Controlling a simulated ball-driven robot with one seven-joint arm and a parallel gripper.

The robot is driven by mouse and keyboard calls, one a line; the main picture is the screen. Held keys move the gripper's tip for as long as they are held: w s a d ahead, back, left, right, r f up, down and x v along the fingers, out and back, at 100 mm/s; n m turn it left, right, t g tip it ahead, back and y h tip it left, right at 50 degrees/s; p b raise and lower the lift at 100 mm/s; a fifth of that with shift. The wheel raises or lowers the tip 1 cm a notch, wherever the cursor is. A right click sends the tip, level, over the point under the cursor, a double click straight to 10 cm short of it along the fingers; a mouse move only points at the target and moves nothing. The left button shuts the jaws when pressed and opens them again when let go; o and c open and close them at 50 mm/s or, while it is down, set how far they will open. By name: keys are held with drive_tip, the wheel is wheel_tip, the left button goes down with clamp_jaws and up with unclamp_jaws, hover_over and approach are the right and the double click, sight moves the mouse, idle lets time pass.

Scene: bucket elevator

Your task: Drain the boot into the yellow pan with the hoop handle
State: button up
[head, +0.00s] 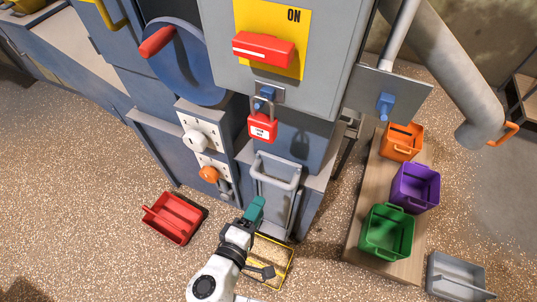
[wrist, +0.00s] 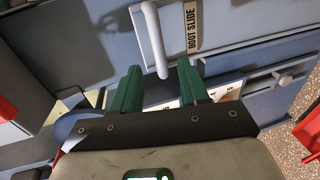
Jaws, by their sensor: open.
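The boot slide (head: 270,205) is a grey panel low on the machine's front with a pale bar handle (head: 276,170). In the wrist view the handle (wrist: 155,40) hangs beside a "BOOT SLIDE" label (wrist: 192,28). My gripper (head: 255,207) is in front of the panel, below the handle in the head view. Its teal fingers (wrist: 160,85) are open, and the handle's end shows in the gap between them; contact cannot be told. A yellow-rimmed pan (head: 288,264) lies on the floor below the slide, partly hidden by my arm. Its handle is not clear.
A red pan (head: 172,218) lies on the floor at left, a grey pan (head: 460,276) at lower right. Orange (head: 402,141), purple (head: 415,187) and green (head: 386,232) buckets stand on a board at right. A red padlock (head: 262,127) hangs under the red "ON" switch (head: 264,49).

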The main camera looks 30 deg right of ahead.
sight(271, 181)
drive_tip(key=x, duration=1)
drive_tip(key=shift+w+d+r, duration=0.15)
drive_tip(key=shift+w+d, duration=0.1)
drive_tip(key=shift+w, duration=0.15)
clamp_jaws()
